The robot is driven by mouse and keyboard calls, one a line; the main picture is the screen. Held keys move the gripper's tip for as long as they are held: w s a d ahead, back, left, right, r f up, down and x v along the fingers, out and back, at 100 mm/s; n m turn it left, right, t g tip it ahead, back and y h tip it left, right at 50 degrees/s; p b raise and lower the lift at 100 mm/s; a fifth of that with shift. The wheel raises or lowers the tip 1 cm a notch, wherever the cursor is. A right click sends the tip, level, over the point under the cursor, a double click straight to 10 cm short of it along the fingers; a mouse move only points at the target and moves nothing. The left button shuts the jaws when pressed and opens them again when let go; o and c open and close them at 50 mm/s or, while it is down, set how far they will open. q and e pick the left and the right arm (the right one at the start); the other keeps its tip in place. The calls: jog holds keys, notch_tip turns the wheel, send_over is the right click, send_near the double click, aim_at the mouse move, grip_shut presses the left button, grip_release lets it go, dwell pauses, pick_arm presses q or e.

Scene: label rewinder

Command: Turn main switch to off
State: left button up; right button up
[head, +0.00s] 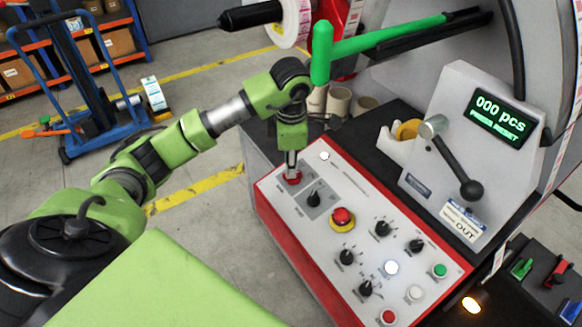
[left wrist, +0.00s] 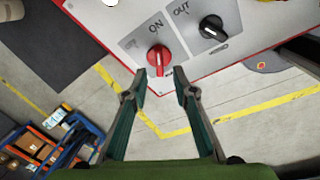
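The main switch is a red rotary knob (left wrist: 158,60) on a grey plate, with the label ON beside it in the left wrist view. In the head view the red knob (head: 292,178) is at the far left corner of the control panel, partly hidden by my gripper. My left gripper (head: 292,168) points down at it. In the left wrist view the left gripper's (left wrist: 160,73) fingers are apart, with the knob just beyond and between their tips. I cannot tell whether they touch it. My right gripper is not in view.
A black selector knob (left wrist: 211,28) labelled OUT sits close beside the switch. The white panel (head: 375,215) also carries a red emergency button (head: 342,217) and several knobs. A counter display (head: 499,117) reads 000 pcs.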

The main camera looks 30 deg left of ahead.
pick_arm(q)
notch_tip(320, 180, down, 2)
jog(key=shift+w+a+f, duration=0.1)
jog(key=shift+w+f, duration=0.05)
jog(key=shift+f, duration=0.1)
jog(key=shift+w+f, duration=0.1)
jog(key=shift+f, duration=0.45)
grip_shut()
